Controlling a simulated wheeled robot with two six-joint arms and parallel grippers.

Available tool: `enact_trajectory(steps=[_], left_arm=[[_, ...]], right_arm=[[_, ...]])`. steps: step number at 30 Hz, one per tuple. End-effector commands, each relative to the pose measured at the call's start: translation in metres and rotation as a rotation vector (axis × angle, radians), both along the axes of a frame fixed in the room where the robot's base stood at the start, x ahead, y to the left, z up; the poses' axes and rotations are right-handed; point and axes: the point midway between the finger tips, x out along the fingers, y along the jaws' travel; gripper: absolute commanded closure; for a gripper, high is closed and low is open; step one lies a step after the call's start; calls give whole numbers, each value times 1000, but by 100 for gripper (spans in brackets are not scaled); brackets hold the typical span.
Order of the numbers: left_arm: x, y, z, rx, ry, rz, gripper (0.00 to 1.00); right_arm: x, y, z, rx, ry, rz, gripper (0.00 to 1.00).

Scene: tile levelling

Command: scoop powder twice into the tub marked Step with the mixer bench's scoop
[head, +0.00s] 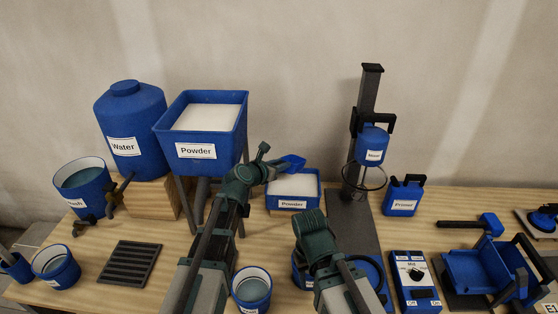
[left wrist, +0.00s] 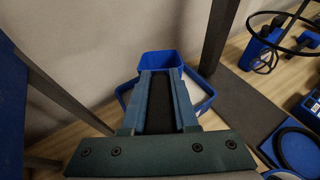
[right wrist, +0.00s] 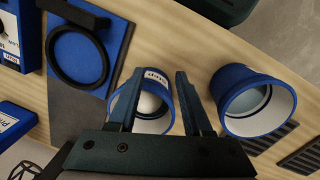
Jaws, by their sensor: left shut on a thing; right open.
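My left gripper (head: 266,170) is shut on the handle of the blue scoop (head: 293,162). The scoop is above the back left of the low Powder box (head: 293,203), which holds white powder. In the left wrist view the scoop's bowl (left wrist: 160,62) is ahead of the fingers, overlapping the box (left wrist: 204,106); no powder shows in it. My right gripper (head: 314,228) is open and empty. In the right wrist view its fingers (right wrist: 158,76) are in front of a small blue tub (right wrist: 155,124) with a pale inside. The tub's label is upside down and hard to read.
A raised Powder hopper (head: 198,151) and a Water tank (head: 130,112) stand at the back left. The mixer stand (head: 370,110) is right of the box. Another blue tub (head: 251,286) with grey-blue content stands at the front. A dark slatted grate (head: 130,263) lies left.

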Motion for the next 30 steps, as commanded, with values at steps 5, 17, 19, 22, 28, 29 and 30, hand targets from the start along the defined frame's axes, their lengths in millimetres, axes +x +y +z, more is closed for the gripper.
enact_trajectory(steps=[5, 17, 19, 22, 28, 29, 30], left_arm=[[14, -7, -3, 63, 109, -2, 100], [17, -9, -45, 106, 185, 1, 100], [17, -9, -51, 106, 185, 1, 100], [17, -9, -60, 106, 185, 1, 100], [17, -9, -69, 106, 184, 1, 100], [17, -9, -70, 106, 184, 1, 100], [17, -9, -71, 106, 184, 1, 100]], right_arm=[[0, 0, 22, 0, 0, 0, 50], [0, 0, -3, 0, 0, 0, 50], [0, 0, -10, 0, 0, 0, 50], [0, 0, -19, 0, 0, 0, 50], [0, 0, -28, 0, 0, 0, 50], [0, 0, -29, 0, 0, 0, 50], [0, 0, -29, 0, 0, 0, 50]])
